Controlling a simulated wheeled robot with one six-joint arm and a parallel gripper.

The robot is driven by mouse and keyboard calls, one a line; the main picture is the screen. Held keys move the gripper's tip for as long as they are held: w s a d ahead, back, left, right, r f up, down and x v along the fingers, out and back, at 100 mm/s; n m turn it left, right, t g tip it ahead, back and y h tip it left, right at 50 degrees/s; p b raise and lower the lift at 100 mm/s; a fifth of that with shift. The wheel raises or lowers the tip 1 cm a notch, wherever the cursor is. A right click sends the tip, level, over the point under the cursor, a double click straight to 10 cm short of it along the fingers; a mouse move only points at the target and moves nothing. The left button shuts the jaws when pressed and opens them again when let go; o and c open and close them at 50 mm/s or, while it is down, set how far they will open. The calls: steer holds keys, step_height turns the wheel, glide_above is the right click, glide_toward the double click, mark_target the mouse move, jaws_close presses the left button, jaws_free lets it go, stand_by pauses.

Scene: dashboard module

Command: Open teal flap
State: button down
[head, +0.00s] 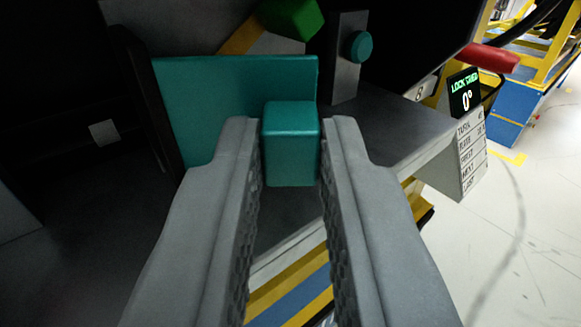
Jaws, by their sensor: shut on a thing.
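The teal flap (225,85) is an upright flat panel left of centre in the head view. A teal block-like handle (291,140) stands out from its lower right part toward me. My gripper (290,150) has its two grey fingers on either side of this handle and is shut on it. The fingers hide the lower part of the flap on the left.
A green block (292,17) is above the flap. A grey post with a round teal knob (358,47) stands to its right. A red handle (489,57) and a display reading 0° (466,95) are further right. Open floor (530,220) lies at right.

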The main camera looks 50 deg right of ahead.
steer(key=c, duration=1.4)
jaws_free()
steer(key=shift+o, duration=0.2)
steer(key=v, duration=1.7)
steer(key=shift+a, duration=0.15)
steer(key=shift+s, duration=0.1)
steer(key=shift+r, duration=0.15)
